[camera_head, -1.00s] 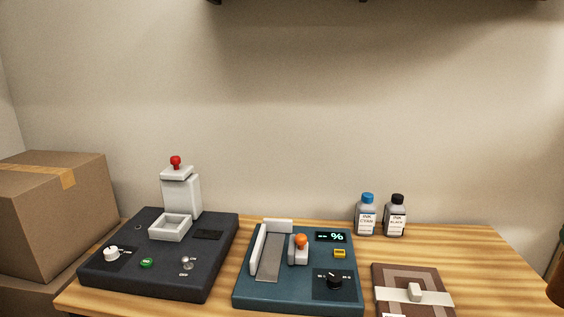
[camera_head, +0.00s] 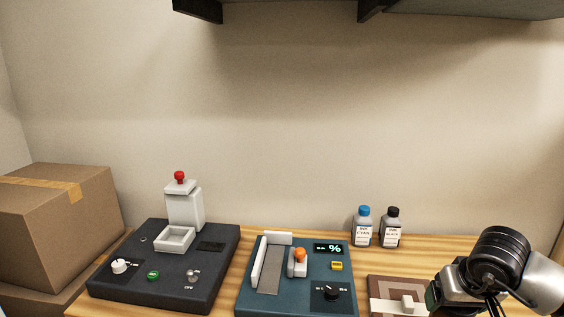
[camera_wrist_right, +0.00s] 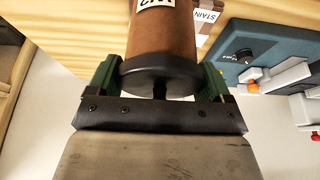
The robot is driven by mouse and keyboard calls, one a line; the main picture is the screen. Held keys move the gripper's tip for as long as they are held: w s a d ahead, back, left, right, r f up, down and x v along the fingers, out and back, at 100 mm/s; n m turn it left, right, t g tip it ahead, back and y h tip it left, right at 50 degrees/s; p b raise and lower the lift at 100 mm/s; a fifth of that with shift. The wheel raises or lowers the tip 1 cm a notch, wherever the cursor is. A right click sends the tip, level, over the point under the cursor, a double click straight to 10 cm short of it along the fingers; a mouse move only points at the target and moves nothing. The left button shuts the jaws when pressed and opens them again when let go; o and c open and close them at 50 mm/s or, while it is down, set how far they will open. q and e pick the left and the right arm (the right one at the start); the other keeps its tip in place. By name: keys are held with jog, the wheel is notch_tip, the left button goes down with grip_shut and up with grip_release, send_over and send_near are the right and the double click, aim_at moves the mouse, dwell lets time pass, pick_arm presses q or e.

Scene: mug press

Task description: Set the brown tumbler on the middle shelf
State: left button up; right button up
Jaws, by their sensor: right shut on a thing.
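The brown tumbler (camera_wrist_right: 163,38) shows in the right wrist view, with a dark round end facing the camera and a white label partly in view. My right gripper (camera_wrist_right: 160,80) is shut on it, with a green finger on either side. In the head view my right gripper (camera_head: 435,297) is at the lower right, above the table; the tumbler cannot be made out there. A dark shelf (camera_head: 290,12) on brackets shows from below at the top of the head view. Its upper side is hidden, and I cannot tell which shelf it is. My left gripper is not in view.
A dark press machine (camera_head: 150,292) and a teal machine (camera_head: 285,300) stand on the wooden table (camera_head: 460,245). Two ink bottles (camera_head: 363,228) stand behind. A brown patterned box (camera_head: 385,285) lies beside my right arm. Cardboard boxes (camera_head: 60,225) are at the left.

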jog(key=s+a+n+p, duration=0.1)
jog(key=s+a+p, duration=0.1)
jog(key=s+a, duration=0.6)
jog(key=a, duration=0.5)
jog(key=shift+f+n+y, duration=0.3)
jog(key=shift+f, duration=0.05)
